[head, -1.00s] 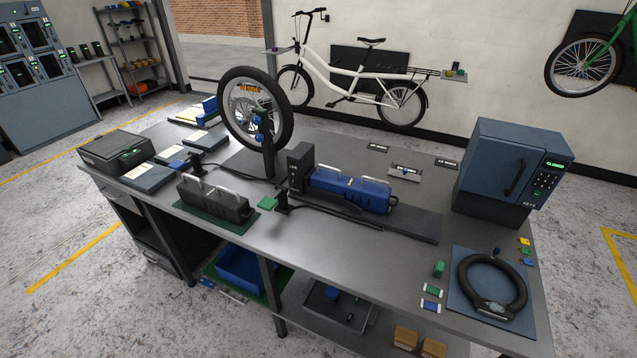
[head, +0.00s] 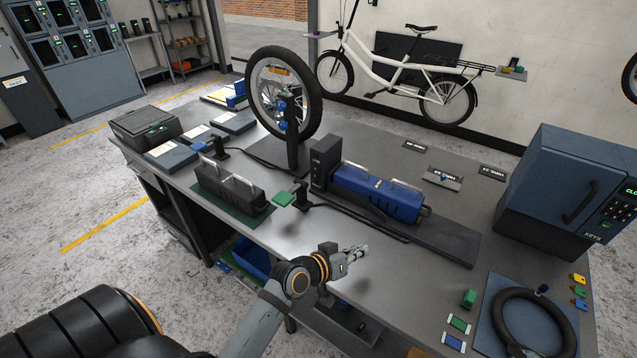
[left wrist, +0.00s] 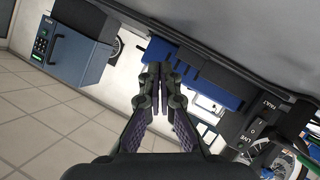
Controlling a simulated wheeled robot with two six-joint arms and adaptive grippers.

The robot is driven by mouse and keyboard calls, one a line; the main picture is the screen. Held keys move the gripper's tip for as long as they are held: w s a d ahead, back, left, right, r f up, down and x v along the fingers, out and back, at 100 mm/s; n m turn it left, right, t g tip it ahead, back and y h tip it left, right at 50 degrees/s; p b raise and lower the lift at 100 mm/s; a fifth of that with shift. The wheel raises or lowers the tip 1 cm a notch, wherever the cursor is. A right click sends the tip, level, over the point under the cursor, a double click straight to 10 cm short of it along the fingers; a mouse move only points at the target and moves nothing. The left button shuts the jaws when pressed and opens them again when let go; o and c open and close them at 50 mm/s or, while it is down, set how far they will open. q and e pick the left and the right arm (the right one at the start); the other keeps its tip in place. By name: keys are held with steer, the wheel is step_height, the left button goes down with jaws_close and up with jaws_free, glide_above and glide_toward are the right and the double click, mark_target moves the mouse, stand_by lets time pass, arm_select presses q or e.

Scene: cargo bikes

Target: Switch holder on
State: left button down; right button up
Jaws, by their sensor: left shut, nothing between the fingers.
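The holder is a black dock with an upright block (head: 325,162) and a long flat base on the bench. A blue battery (head: 378,192) with light handles lies in it. In the left wrist view, which is tilted, the holder's block (left wrist: 258,118) shows at the right with a FAULT label, a LIVE label and a small switch (left wrist: 254,128) marked with a line and a circle. The switch position is too small to tell. My left gripper (head: 360,250) is shut and empty over the bench's front edge, in front of the holder and apart from it; its fingers (left wrist: 163,75) show in the wrist view.
A dark battery (head: 228,187) lies on a green mat left of the holder. A wheel (head: 285,95) stands on a post behind. A blue cabinet (head: 565,185) stands at the right. Cables run along the bench front.

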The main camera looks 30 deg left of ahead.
arm_select(q)
steer(key=w+a+r+n+t+y, duration=0.5)
steer(key=w+r+n+t, duration=0.15)
steer(key=w+n, duration=0.25)
steer(key=a+f+n+g+y, duration=0.2)
steer(key=a+n+y, duration=0.1)
steer(key=a+n, duration=0.1)
steer(key=a+f+n+g+y, duration=0.2)
steer(key=a+n+y, duration=0.2)
steer(key=n, duration=0.1)
steer(key=w+a+f+n+g+y, duration=0.1)
steer(key=a+f+n+g+y, duration=0.1)
steer(key=a+n+y, duration=0.2)
steer(key=shift+n, duration=0.8)
steer(key=shift+a, duration=0.1)
